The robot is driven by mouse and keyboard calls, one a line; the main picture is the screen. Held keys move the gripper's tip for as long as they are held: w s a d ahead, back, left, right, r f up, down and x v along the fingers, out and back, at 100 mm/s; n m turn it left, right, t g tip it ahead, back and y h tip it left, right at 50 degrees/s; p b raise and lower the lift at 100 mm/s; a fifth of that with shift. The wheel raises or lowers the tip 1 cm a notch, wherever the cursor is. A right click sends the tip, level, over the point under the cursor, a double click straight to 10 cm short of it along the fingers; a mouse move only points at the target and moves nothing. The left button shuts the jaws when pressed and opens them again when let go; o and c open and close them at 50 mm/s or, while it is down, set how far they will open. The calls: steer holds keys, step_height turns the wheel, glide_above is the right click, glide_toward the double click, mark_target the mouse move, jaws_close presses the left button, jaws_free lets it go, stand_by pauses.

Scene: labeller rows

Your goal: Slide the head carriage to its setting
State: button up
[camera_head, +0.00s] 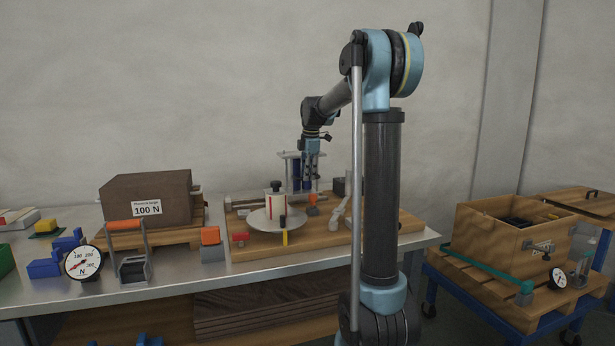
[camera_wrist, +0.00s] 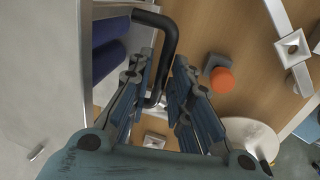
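The head carriage (camera_head: 296,172) stands at the back of the wooden labeller board, a pale frame with dark blue rollers. In the wrist view the blue rollers (camera_wrist: 108,58) show at upper left, with a black bent handle (camera_wrist: 171,42) beside them. My gripper (camera_head: 311,150) is at the carriage's right side in the head view. In the wrist view my gripper (camera_wrist: 163,85) is open, its fingers apart, with the handle running down between them. I cannot tell whether either finger touches it. The carriage's scale or setting mark is not readable.
The labeller board (camera_head: 330,238) also bears a round pale plate (camera_head: 260,221) with a red-and-white container (camera_head: 274,203), and an orange knob (camera_wrist: 221,80) on a grey block. A brown 100 N box (camera_head: 150,205) stands left. A cart (camera_head: 480,285) with a wooden crate stands right.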

steer(key=shift+o, duration=0.2)
steer(key=shift+s+a, duration=0.1)
steer(key=shift+r, duration=0.1)
step_height(320, 180, up, 11)
steer(key=s, duration=0.2)
steer(key=shift+d+r, duration=0.2)
steer(key=shift+d, duration=0.05)
steer(key=s+d+f+m, duration=0.3)
steer(key=s+f+m, duration=0.25)
steer(key=s, duration=0.65)
steer(key=s+d+f+m, duration=0.3)
steer(key=s+f+m, duration=0.3)
steer(key=s, duration=0.6)
steer(key=s+d+f+m, duration=0.2)
steer(key=s+f+m, duration=0.7)
steer(key=s+f, duration=0.9)
step_height(320, 180, down, 4)
steer(key=shift+s+d+r, duration=0.25)
steer(key=shift+s, duration=0.05)
